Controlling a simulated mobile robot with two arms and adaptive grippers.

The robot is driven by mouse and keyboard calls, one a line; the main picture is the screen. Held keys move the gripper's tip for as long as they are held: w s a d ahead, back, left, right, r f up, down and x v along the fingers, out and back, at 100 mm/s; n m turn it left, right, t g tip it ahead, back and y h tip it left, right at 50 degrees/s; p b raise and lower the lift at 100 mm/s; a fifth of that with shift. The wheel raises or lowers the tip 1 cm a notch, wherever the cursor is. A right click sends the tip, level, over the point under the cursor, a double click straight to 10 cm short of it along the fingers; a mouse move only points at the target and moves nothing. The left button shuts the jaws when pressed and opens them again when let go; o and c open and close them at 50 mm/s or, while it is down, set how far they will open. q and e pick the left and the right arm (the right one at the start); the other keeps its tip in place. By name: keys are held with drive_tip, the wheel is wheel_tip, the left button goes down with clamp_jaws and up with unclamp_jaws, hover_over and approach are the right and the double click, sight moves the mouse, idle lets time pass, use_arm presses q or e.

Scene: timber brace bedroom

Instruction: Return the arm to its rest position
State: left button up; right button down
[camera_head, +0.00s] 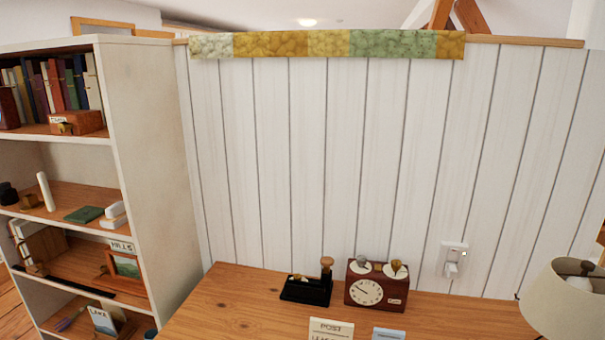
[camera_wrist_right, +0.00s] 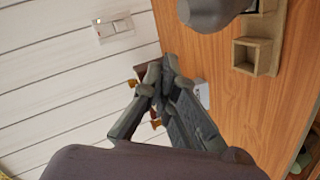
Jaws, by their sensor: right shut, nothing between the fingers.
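My right gripper (camera_wrist_right: 152,84) shows in the right wrist view with its fingers together and nothing between them. It is in front of the wooden desk top and the white plank wall, apart from the wall socket. Part of a dark red-brown object with brass-coloured knobs shows behind the fingers, mostly hidden by them. Neither of my arms shows in the head view, and my left gripper is in no view.
The desk (camera_head: 235,300) holds a clock box (camera_head: 375,285), a black stand (camera_head: 306,289), cards and a lamp (camera_head: 567,300). A filled bookshelf (camera_head: 150,140) stands left. A socket (camera_head: 452,258) is on the wall. A wooden tray (camera_wrist_right: 262,60) lies right in the wrist view.

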drive_tip(key=s+a+f+m+g+y, duration=0.2)
drive_tip(key=s+a+f+m+g, duration=0.25)
drive_tip(key=s+a, duration=0.6)
drive_tip(key=s+a+f+m+g+y, duration=0.3)
drive_tip(key=s+a+g, duration=0.2)
drive_tip(key=s, duration=1.1)
wheel_tip(320, 180, down, 30)
drive_tip(key=b, duration=0.5)
use_arm(q)
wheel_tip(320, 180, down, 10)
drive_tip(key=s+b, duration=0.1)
drive_tip(key=b, duration=0.4)
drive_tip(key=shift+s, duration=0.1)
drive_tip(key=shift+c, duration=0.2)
use_arm(e)
drive_tip(key=s+d+f+g, duration=0.1)
drive_tip(key=s+f, duration=0.7)
drive_tip(key=f, duration=0.3)
drive_tip(key=s+d+f+g, duration=0.1)
drive_tip(key=s+d+f, duration=0.1)
drive_tip(key=s+f, duration=0.7)
wheel_tip(320, 180, down, 2)
drive_tip(key=shift+s+f+h, duration=0.1)
drive_tip(key=shift+s+h, duration=0.15)
drive_tip(key=shift+h, duration=0.05)
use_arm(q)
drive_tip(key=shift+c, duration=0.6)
use_arm(e)
drive_tip(key=shift+d, duration=0.1)
